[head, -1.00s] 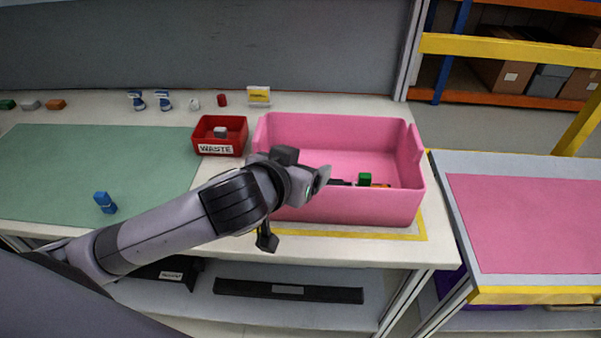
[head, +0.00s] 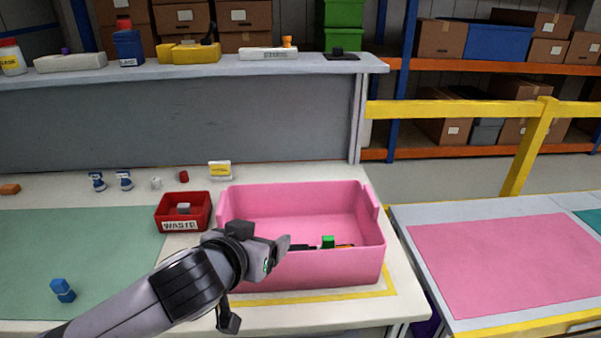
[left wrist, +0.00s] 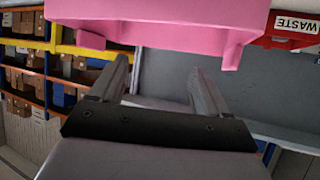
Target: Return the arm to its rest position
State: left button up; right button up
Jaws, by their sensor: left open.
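My left arm comes in from the lower left in the head view. The pink bin (left wrist: 165,20) shows there past the fingertips, along the picture's top edge. My right gripper is in neither view.
The red waste bin (head: 184,224) stands left of the pink bin. A green block (head: 328,241) and dark items lie in the pink bin. A blue piece (head: 62,290) is on the green mat (head: 70,250). A table with a pink mat (head: 510,262) stands at the right.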

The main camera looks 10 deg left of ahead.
pick_arm(q)
jog(key=s+a+f+g+y, duration=0.1)
jog(key=s+a+f+g, duration=0.3)
jog(key=s+f, duration=0.7)
jog(key=s+a+f+g, duration=0.5)
jog(key=s+f, duration=0.2)
jog(key=s, duration=0.7)
jog(key=w+d+f+m+t+h, duration=0.1)
jog(key=w+d+f+t, duration=0.2)
jog(key=w+f+t, duration=0.3)
jog(key=shift+w+f+t+h, duration=0.4)
jog(key=shift+f+t, duration=0.2)
jog(key=shift+f, duration=1.05)
jog(key=shift+d, duration=0.1)
